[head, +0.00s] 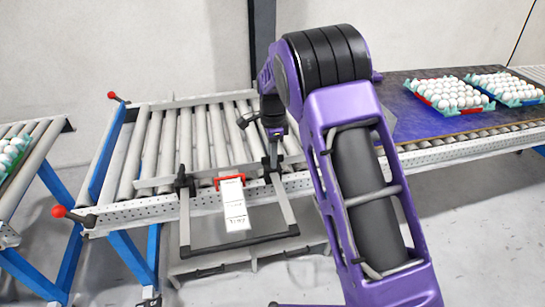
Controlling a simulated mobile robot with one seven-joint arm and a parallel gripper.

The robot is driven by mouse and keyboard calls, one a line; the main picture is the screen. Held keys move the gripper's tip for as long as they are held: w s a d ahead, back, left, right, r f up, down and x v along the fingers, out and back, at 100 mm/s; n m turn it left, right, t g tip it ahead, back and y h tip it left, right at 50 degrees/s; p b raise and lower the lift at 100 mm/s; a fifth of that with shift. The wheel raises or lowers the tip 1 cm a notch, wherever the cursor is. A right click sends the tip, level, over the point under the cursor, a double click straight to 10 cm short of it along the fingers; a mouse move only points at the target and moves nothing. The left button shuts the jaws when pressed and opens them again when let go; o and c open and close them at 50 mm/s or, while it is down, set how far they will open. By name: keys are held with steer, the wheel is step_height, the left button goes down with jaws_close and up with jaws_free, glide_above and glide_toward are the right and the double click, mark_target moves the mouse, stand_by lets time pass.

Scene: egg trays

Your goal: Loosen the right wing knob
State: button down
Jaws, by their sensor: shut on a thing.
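My gripper (272,163) reaches down to the front rail of the roller conveyor, at the right end of the side guide. It is shut on the right wing knob, which is mostly hidden behind the fingers. I cannot tell how far the knob is turned. The left wing knob (182,182) is a dark fitting on the same rail, left of the red and white label piece. The guide bar (155,182) runs along the front of the rollers.
A red bracket with white labels (233,200) hangs between the knobs. A black-and-grey frame (240,244) juts out below. Red ball-ended levers (59,211) stick out at left. Egg trays (450,108) sit on the blue belt (415,120) at right. My purple arm hides part of the conveyor.

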steer(key=shift+r+n, duration=0.1)
steer(key=shift+n, duration=0.3)
steer(key=n+p, duration=0.1)
steer(key=n, duration=0.2)
steer(key=n+p, duration=0.1)
steer(key=n, duration=0.3)
steer(key=shift+n, duration=0.3)
steer(key=n, duration=0.4)
steer(key=shift+n+p, duration=0.45)
steer(key=shift+n, duration=1.75)
steer(key=c, duration=0.8)
jaws_free()
